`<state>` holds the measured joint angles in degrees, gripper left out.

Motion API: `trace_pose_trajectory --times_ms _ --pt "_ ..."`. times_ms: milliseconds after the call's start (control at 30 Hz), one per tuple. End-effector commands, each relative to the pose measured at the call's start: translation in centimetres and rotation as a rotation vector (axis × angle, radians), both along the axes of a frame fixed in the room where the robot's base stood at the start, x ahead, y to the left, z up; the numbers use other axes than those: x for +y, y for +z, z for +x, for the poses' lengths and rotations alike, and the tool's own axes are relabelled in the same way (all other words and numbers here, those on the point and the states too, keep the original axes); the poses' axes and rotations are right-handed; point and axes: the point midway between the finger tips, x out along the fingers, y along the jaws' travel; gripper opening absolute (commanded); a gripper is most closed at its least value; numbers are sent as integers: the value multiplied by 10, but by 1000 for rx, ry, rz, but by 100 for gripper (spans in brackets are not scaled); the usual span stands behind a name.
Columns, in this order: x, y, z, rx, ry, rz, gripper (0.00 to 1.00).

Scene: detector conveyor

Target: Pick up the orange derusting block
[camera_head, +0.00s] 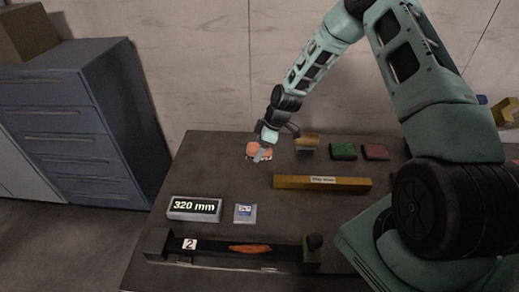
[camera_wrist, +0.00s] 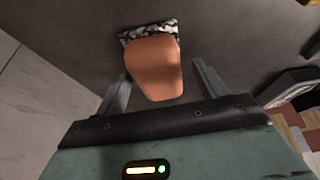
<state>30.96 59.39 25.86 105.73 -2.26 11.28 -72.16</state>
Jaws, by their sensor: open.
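The orange derusting block (camera_head: 252,150) lies near the back left of the dark table, partly hidden by my gripper in the head view. In the wrist view the orange block (camera_wrist: 154,68) has a speckled black-and-white strip at its far end. My gripper (camera_head: 263,153) is at the block from above, with its jaws open. In the wrist view the two fingers of my gripper (camera_wrist: 160,82) stand on either side of the block, with a gap on both sides. I cannot tell the exact height above the table.
A tan-topped block (camera_head: 307,142), a green block (camera_head: 343,151) and a red block (camera_head: 376,152) stand to the right. A yellow bar (camera_head: 322,182) lies in front. A display reading 320 mm (camera_head: 194,208), a small device (camera_head: 245,213) and a dark conveyor (camera_head: 215,248) are nearer the front.

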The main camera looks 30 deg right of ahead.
Motion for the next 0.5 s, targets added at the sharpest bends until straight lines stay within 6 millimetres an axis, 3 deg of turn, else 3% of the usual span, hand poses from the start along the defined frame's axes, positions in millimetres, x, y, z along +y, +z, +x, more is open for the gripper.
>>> trace_pose_trajectory --times_ms 133,300,500 --pt "0 0 0 -1 0 -1 71" --pt "0 0 0 -1 0 -1 25" --pt "0 1 0 -1 0 0 25"
